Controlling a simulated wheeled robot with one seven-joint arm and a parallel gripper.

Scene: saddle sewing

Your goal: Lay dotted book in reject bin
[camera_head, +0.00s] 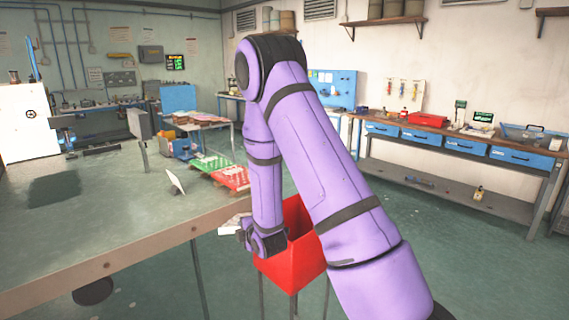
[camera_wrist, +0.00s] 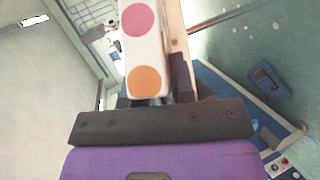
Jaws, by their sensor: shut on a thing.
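The dotted book (camera_wrist: 143,45), white with a pink and an orange dot, is held in my gripper (camera_wrist: 150,98) in the wrist view. In the head view a white piece of it (camera_head: 232,224) shows to the left of my gripper (camera_head: 248,236), near the table edge. The open red bin (camera_head: 290,270) stands on thin legs. My gripper hangs at the bin's upper left side in the picture, and my purple forearm hides part of the bin. I cannot tell whether the book is over the bin's opening.
A green-topped table (camera_head: 100,215) fills the left, its edge close to my gripper. A small white card (camera_head: 175,181) stands on it. A green board (camera_head: 208,164) and a red board (camera_head: 236,178) lie behind. A workbench (camera_head: 460,146) stands along the right wall, with clear floor before it.

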